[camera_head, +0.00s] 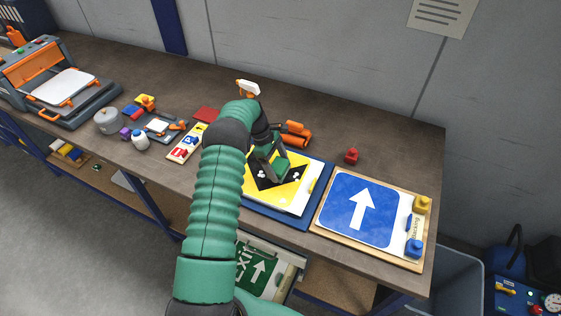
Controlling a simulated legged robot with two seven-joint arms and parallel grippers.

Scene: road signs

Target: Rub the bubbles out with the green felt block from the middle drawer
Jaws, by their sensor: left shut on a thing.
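My left gripper (273,165) is shut on the green felt block (281,169). It holds the block at the yellow and black sign (299,187), over the black part; I cannot tell whether the block touches the surface. Small white marks that look like bubbles show on the black part beside the block. The sign lies on a blue board (283,216) on the bench. My green left arm hides the sign's left side. An open drawer (284,262) below the bench edge holds a green exit sign (255,267). My right gripper is not in view.
A blue arrow sign (345,222) lies on a wooden board to the right, with yellow and blue blocks. A red block (351,156), orange roller (296,134) and spray bottle (248,88) stand behind. Tools and a press (58,81) are left. The back right bench is clear.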

